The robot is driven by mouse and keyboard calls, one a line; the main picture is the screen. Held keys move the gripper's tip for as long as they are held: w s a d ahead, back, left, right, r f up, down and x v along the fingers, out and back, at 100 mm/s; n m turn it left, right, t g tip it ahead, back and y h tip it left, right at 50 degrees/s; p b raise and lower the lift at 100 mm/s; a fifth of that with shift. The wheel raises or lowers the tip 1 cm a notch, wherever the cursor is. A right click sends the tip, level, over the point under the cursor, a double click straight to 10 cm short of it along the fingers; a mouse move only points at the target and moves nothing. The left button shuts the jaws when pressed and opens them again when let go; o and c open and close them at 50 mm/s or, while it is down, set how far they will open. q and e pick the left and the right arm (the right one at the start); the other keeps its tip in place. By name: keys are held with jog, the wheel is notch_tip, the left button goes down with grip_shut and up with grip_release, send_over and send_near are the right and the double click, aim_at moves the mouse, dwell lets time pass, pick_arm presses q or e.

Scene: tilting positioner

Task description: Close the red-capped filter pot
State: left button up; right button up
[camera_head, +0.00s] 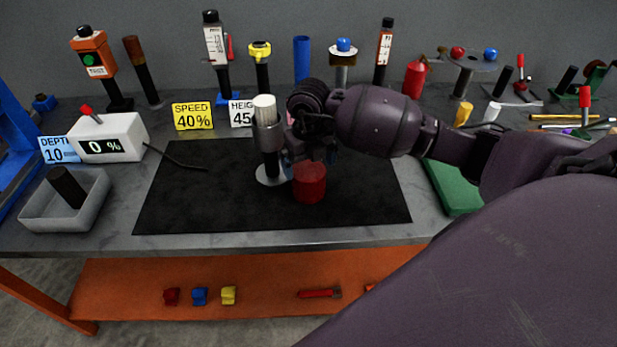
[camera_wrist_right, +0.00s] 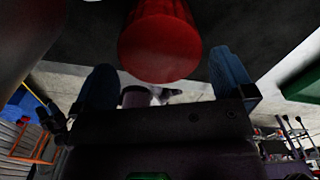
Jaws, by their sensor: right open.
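A red cylindrical cap (camera_head: 309,184) is at the middle of the black mat (camera_head: 200,205), just below my right gripper (camera_head: 311,152). In the right wrist view the red cap (camera_wrist_right: 160,48) shows its round end ahead of the fingers. The blue-tipped fingers of my right gripper (camera_wrist_right: 170,85) are spread apart, and nothing is seen clamped between them. Left of the cap stands an upright grey cylinder (camera_head: 268,142) with a white ribbed top (camera_head: 264,108), on a pale round base (camera_head: 272,176). The gripper partly hides the cap's top. My left gripper is not in view.
A grey tray (camera_head: 45,215) with a black peg and a white display box (camera_head: 122,138) stand at left. Yellow and white signs, upright tools and a blue cylinder (camera_head: 302,60) line the back. A green block (camera_head: 452,188) lies right. The mat's left and front are clear.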

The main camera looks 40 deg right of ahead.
aim_at(309, 170)
notch_tip(309, 170, down, 5)
jog(key=shift+w+r, duration=0.1)
jog(key=shift+w, duration=0.05)
dwell(0.4)
jog(key=c, duration=0.7)
jog(key=shift+c, duration=0.2)
notch_tip(309, 170, up, 20)
dwell(0.4)
